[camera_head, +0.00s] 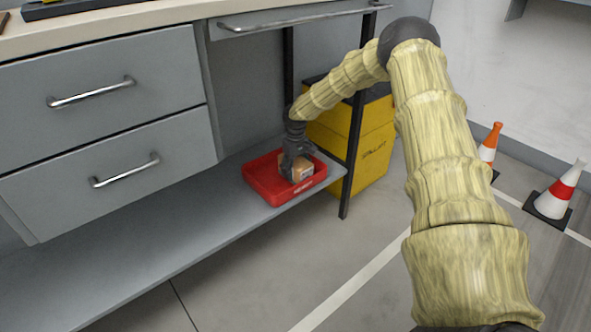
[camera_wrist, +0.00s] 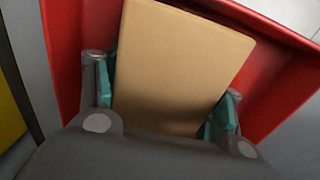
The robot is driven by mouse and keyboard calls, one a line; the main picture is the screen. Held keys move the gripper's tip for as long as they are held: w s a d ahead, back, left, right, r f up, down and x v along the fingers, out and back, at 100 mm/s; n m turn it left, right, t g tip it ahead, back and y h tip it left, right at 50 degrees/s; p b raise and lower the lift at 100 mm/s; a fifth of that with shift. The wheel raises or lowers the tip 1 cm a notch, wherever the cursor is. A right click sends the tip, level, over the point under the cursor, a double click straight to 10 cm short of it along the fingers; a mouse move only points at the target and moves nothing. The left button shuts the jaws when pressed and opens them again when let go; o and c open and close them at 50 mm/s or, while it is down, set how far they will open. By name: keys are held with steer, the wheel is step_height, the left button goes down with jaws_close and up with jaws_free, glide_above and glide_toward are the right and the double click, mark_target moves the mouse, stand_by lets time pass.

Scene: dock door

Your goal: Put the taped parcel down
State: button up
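The taped parcel is a small brown box (camera_head: 300,170) seen in the head view inside a red tray (camera_head: 262,186) on the low grey shelf. In the wrist view the parcel (camera_wrist: 180,65) fills the middle, with the red tray's wall (camera_wrist: 62,50) around it. My gripper (camera_head: 292,163) reaches down into the tray from above. In the wrist view its teal-padded fingers (camera_wrist: 163,100) stand on both sides of the parcel, close against it. Whether the parcel's underside touches the tray floor is hidden.
A yellow bin (camera_head: 372,150) stands behind the shelf, beyond a black table leg (camera_head: 352,150). Grey drawers (camera_head: 110,150) and a worktop (camera_head: 110,22) are left of and above the tray. Traffic cones (camera_head: 556,192) stand at the right. The shelf left of the tray is bare.

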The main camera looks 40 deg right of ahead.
mark_target(295, 160)
steer(key=shift+o, duration=0.6)
step_height(295, 160, up, 8)
steer(key=p, duration=0.3)
steer(key=shift+f, duration=0.1)
steer(key=shift+a+f, duration=0.1)
